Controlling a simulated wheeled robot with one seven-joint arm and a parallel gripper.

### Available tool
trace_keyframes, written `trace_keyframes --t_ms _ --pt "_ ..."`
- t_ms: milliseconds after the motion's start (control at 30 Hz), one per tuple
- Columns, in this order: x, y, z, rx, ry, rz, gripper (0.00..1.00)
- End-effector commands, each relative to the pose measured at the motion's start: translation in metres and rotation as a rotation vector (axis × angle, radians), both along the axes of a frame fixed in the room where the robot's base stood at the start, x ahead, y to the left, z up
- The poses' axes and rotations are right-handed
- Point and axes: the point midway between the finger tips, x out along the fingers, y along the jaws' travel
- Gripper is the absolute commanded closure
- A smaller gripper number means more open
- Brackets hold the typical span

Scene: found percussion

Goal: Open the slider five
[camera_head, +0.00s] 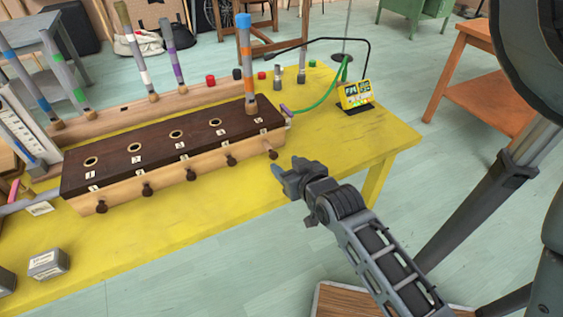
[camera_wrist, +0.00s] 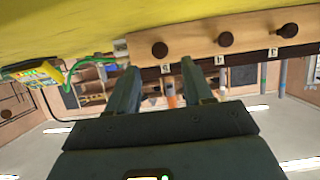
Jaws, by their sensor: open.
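A long wooden box (camera_head: 150,170) with a dark top stands on the yellow table. Its front has a row of dark round knobs. The rightmost knob (camera_head: 272,153), by the fifth label, is slider five; in the wrist view it shows upside down as the knob (camera_wrist: 159,49) beside the tag 5. My gripper (camera_head: 291,168) is open and empty, just to the right of and in front of this knob, apart from it. In the wrist view the gripper's fingertips (camera_wrist: 160,66) point toward the box, with the knob between their lines.
A tube (camera_head: 246,65) with blue and orange bands stands upright at the box's right end. A yellow device (camera_head: 356,94) with a green cable stands to the right. More tubes stand on a rail behind. The yellow table (camera_head: 190,235) is mostly bare in front of the box.

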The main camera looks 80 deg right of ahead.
Motion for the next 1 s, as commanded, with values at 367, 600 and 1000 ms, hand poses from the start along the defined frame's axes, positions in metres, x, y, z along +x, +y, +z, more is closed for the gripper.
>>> trace_keyframes --t_ms 367,600,1000 --pt "-0.013 0.015 0.008 0.000 0.000 0.000 0.49" --pt "-0.013 0.015 0.008 0.001 -0.001 0.000 0.49" --pt "-0.009 0.036 0.002 0.052 -0.015 0.032 0.49"
